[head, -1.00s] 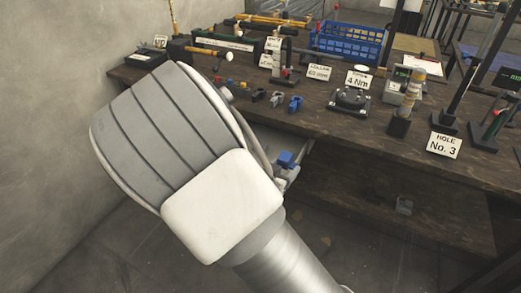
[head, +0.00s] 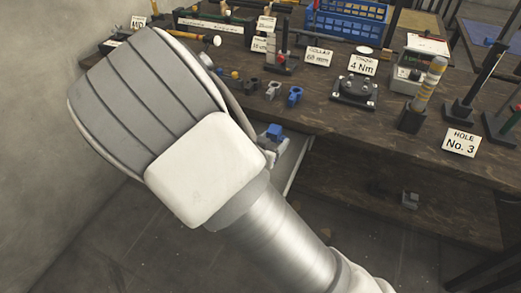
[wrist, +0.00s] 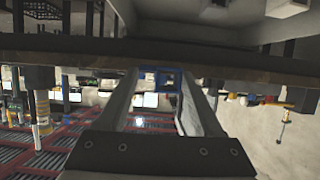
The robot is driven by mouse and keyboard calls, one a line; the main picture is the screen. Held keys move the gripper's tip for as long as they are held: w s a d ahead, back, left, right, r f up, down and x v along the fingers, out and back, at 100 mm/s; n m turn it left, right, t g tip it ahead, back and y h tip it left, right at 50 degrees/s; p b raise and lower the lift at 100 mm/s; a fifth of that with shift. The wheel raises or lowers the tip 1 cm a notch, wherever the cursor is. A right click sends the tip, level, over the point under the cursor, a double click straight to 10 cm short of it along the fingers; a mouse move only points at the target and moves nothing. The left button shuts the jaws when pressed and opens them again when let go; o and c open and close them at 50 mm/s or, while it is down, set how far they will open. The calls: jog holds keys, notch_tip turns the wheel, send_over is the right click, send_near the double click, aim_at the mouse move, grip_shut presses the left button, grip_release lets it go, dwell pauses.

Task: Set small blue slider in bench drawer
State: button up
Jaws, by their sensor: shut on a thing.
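The small blue slider (head: 275,132) shows just past my arm in the head view, in front of the bench edge and over the drawer. In the wrist view the slider (wrist: 160,78) is a blue piece between the tips of my gripper (wrist: 160,84), which is shut on it. My arm hides most of the gripper in the head view. The bench drawer (head: 298,158) is partly visible as a pale edge under the bench top; my arm covers much of it. A grey box-like interior, likely the drawer (wrist: 205,35), fills the top of the wrist view.
On the bench (head: 330,112) stand another blue slider (head: 294,96), a grey one (head: 273,90), a torque fixture (head: 355,91) labelled 4 Nm, a HOLE No. 3 sign (head: 461,142) and a blue crate (head: 345,20). A wall stands at left. A small grey piece (head: 410,199) lies on the lower shelf.

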notch_tip(320, 180, down, 9)
jog(key=b, duration=0.3)
jog(key=shift+f, duration=0.2)
jog(key=shift+f+b, duration=0.5)
jog(key=shift+b, duration=0.05)
